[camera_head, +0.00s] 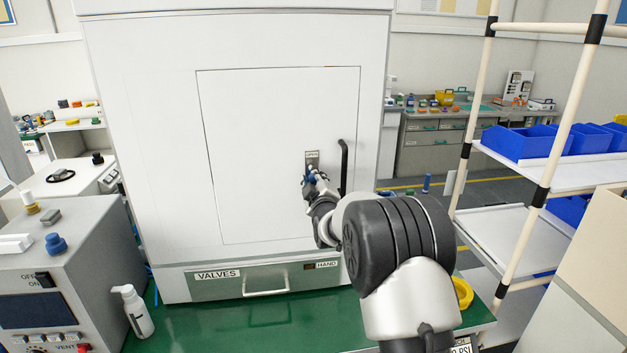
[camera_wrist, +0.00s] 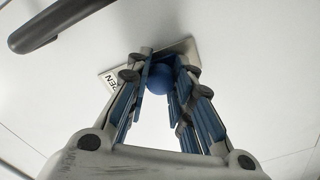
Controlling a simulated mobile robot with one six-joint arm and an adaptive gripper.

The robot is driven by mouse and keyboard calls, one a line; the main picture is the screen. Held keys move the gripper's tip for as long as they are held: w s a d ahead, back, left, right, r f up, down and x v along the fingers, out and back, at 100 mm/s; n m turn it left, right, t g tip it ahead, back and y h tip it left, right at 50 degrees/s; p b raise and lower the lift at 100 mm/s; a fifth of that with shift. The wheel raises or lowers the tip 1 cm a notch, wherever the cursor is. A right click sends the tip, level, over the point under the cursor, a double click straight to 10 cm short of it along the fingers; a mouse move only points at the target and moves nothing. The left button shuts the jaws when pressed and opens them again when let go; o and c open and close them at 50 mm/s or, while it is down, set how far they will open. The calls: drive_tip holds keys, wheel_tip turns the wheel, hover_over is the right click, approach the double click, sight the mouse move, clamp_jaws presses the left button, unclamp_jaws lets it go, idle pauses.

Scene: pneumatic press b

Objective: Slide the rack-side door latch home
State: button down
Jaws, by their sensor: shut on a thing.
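The white door (camera_head: 265,150) is closed in the front of the big white cabinet. The latch plate (camera_head: 312,157) sits near the door's right side, with a label that reads "OPEN" in part in the wrist view. The latch's blue round knob (camera_wrist: 160,78) is between my fingers. My gripper (camera_head: 312,178) is at the latch in the head view, and in the wrist view its blue-padded fingers (camera_wrist: 163,82) are shut on the knob. The knob's stem and the latch bolt are hidden behind the fingers.
A black door handle (camera_head: 344,168) stands just right of my gripper. Below is a "VALVES" drawer (camera_head: 265,282) over a green bench top (camera_head: 240,325). A grey control box (camera_head: 60,275) is at left, and a rack (camera_head: 545,170) with blue bins at right.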

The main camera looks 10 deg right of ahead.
idle(0.3)
drive_tip(key=shift+r, duration=1.25)
drive_tip(key=c, duration=1.4)
unclamp_jaws()
drive_tip(key=s, duration=1.2)
